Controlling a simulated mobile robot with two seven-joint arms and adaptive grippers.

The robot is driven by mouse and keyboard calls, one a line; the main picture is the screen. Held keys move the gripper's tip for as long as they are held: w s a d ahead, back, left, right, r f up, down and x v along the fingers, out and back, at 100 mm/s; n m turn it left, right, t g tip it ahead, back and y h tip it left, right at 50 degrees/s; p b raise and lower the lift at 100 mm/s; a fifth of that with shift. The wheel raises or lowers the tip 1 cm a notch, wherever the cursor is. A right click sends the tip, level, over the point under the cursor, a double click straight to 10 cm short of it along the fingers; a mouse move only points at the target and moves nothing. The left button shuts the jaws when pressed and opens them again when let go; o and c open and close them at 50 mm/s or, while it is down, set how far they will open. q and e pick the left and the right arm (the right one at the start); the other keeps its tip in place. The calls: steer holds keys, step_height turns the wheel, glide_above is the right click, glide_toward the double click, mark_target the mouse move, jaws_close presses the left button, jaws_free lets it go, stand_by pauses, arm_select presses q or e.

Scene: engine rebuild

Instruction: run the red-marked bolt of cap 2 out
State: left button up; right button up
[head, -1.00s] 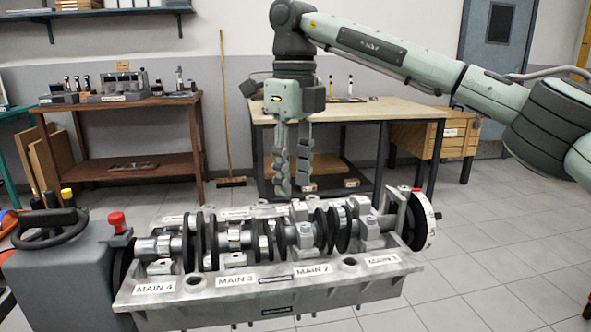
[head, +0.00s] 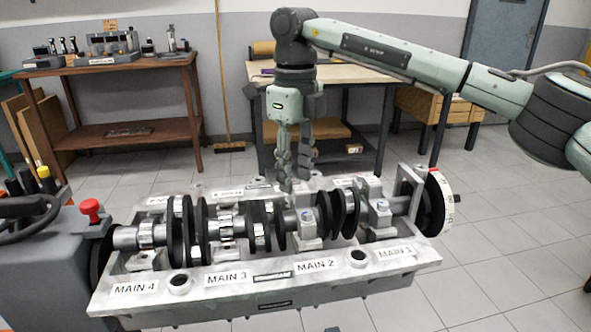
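The main cap 2 (head: 306,231) sits over the crankshaft (head: 272,226) behind the MAIN 2 label (head: 316,265). A blue-topped bolt (head: 306,216) shows on its near side. No red-marked bolt can be made out; the cap's far side is hidden by the crankshaft and my fingers. My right gripper (head: 293,180) points straight down just behind cap 2, with its fingertips low at the cap's far side. I cannot tell whether its fingers hold a bolt or touch anything. My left gripper is out of view.
The engine block (head: 225,294) fills the front. Cap 1 (head: 377,220) stands to the right of cap 2, and a flange disc (head: 435,203) closes the right end. A grey unit with a red knob (head: 90,208) stands at left. Benches (head: 125,67) stand behind.

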steer(key=shift+f, duration=0.1)
jaws_close()
stand_by(0.4)
